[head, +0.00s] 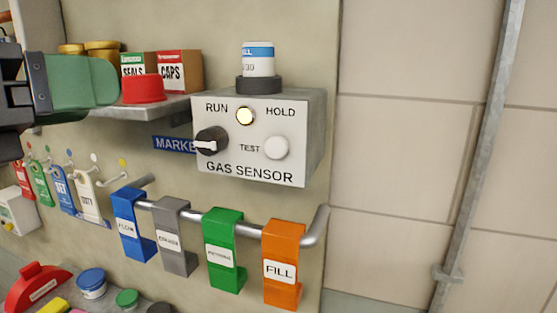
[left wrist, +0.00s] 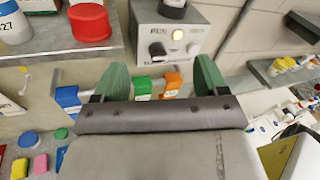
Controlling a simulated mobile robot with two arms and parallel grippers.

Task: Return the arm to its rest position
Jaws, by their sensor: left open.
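My left gripper (head: 92,80) is at the upper left in the head view, in front of the shelf and left of the gas sensor box (head: 312,125). In the left wrist view its green fingers (left wrist: 160,76) are spread apart with nothing held between them. The gas sensor also shows in the left wrist view (left wrist: 202,16), beyond the fingers. Its black knob (head: 210,141) has a white pointer towards the left, and its lamp (head: 245,116) glows yellow. My right gripper is in neither view.
A shelf (head: 165,108) holds a red cap (head: 142,89) and boxes of seals and caps (head: 180,72). Below, a rail (head: 317,228) carries blue, grey, green and orange (head: 283,262) tags. Tiled wall at the right is clear except for a pipe (head: 478,150).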

